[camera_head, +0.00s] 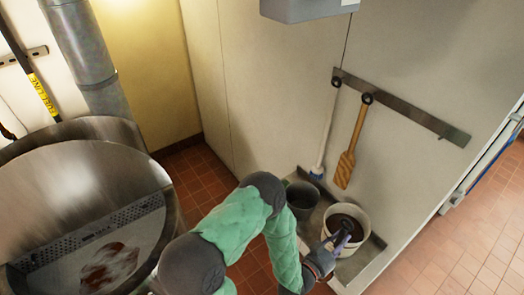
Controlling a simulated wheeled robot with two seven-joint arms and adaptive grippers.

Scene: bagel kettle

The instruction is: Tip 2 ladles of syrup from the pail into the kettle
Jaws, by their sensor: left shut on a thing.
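The white pail (358,246) stands on a low grey ledge against the wall at the right, with dark brown syrup (341,222) inside. My left gripper (327,257) is at the pail's near side, shut on the ladle (343,243). Only a short part of the ladle's handle shows, reaching over the pail. Its bowl cannot be made out against the dark syrup. The large steel kettle (85,180) is at the left, open at the top. A reddish-brown patch shows low inside it. My right gripper is out of view.
A dark grey bucket (302,200) stands left of the pail. A wooden paddle (346,165) and a white-handled brush (325,130) hang from a wall rail (410,108). A grey box (305,8) is on the wall above. A steel pipe (85,55) rises behind the kettle. Red tiled floor lies between.

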